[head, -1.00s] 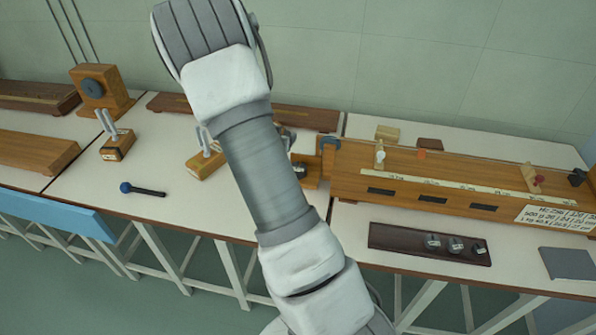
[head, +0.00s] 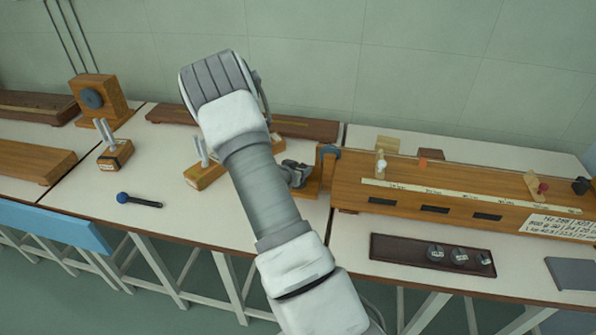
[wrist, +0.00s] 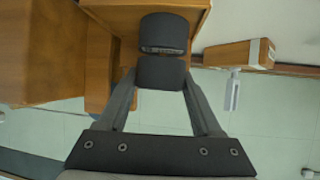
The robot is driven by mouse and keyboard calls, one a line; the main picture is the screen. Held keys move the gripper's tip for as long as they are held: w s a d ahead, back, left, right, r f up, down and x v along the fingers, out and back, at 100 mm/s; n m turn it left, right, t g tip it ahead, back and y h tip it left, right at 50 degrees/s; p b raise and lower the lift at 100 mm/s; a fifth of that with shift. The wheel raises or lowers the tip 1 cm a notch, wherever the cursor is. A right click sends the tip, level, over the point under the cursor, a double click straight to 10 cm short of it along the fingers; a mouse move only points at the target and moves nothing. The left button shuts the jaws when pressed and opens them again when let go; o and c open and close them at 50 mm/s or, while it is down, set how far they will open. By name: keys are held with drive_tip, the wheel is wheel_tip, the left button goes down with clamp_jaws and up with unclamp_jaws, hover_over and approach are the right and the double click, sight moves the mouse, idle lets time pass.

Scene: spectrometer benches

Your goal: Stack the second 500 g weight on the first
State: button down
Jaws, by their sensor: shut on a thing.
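My gripper (head: 297,172) shows in the head view just left of the pulley end of the long wooden instrument (head: 460,190), partly behind my arm. In the wrist view my gripper (wrist: 162,74) has its two fingers closed on a dark block-like thing (wrist: 162,72), which I take to be the second 500 g weight. Directly beyond it is another dark rounded piece (wrist: 164,30) in front of a wooden board. It may be the first weight; I cannot tell whether the two touch. No 500 g marking is readable.
A dark tray (head: 400,247) holds several small round weights (head: 459,256) at the front right. A pulley wheel (head: 329,152) sits at the instrument's left end. A wooden block with metal rods (head: 203,172) stands left of my arm. A blue-headed tool (head: 138,201) lies on the bench.

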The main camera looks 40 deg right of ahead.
drive_tip(key=shift+f, duration=0.2)
drive_tip(key=shift+f, duration=0.1)
